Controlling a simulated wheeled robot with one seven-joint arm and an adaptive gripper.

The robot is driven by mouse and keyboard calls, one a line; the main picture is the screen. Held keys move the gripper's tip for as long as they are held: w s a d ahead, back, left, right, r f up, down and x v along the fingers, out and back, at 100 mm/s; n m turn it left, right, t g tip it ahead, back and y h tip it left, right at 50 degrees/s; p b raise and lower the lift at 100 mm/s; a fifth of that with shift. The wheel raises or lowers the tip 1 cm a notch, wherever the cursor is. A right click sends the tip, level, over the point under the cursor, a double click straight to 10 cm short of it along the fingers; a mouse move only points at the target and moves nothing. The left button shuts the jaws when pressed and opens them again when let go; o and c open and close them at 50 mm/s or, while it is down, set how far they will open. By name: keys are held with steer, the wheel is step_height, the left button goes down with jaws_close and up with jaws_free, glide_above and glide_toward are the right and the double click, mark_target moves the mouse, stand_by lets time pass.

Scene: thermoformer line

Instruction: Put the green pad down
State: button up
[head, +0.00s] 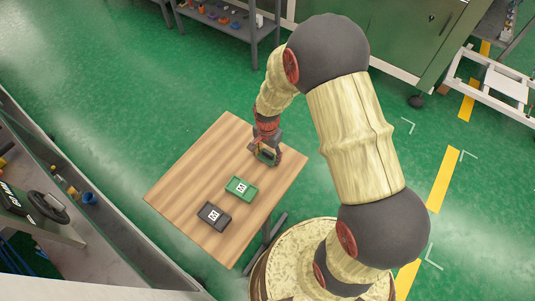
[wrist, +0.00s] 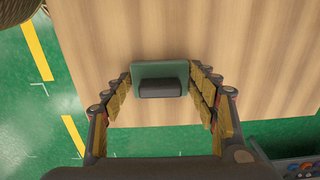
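The green pad (wrist: 160,69) is a flat green plate with a dark grey block on its near face. In the wrist view it sits between the fingertips of my gripper (wrist: 161,76), which meet its left and right edges, so my gripper is shut on it. In the head view my gripper (head: 265,154) is over the back right part of the wooden table (head: 185,185), with a bit of the green pad (head: 268,151) showing between the fingers. I cannot tell whether the pad touches the tabletop.
A green tray (head: 250,193) with a white label lies on the table in front of my gripper. A dark grey tray (head: 206,213) with a similar label lies beyond it, nearer the front edge. The table's left half is bare. A shelf (head: 235,29) stands behind.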

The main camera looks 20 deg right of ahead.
steer(key=o, duration=0.3)
steer(key=shift+o, duration=0.2)
steer(key=shift+r, duration=0.15)
step_height(320, 180, up, 12)
steer(key=p, duration=0.3)
step_height(320, 180, up, 8)
steer(key=r+n+t, duration=0.1)
steer(key=n, duration=0.1)
glide_above(267, 153)
steer(key=s+r+n+t, duration=0.4)
steer(key=s+r+n, duration=0.5)
steer(key=s+r, duration=0.9)
steer(key=shift+s+d+r+t, duration=0.15)
steer(key=shift+s+r+t, duration=0.15)
steer(key=shift+r, duration=0.6)
steer(key=shift+w, duration=0.1)
